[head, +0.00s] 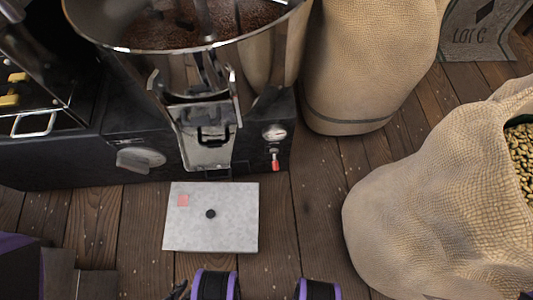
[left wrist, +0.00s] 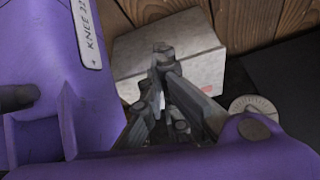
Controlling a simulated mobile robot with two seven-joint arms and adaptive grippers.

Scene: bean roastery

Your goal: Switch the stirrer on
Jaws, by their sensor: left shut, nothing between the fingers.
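The roaster's round metal tray (head: 277,28) holds dark beans at the top of the head view. Below its rim, on the dark machine base, are a small gauge with a red-tipped lever switch (head: 275,163) and a grey knob (head: 141,158). Neither label can be read, so I cannot tell which control belongs to the stirrer. My left gripper (left wrist: 163,58) is shut and empty in the left wrist view, in front of a pale box and apart from the controls. A round dial (left wrist: 253,107) shows at the right there. My right gripper is not in view.
The pale box (head: 235,231) with a black dot and red patch lies on the plank floor before the machine. A full sack (head: 365,60) stands right of the machine, and an open sack of beans (head: 430,210) at right. Floor between them is clear.

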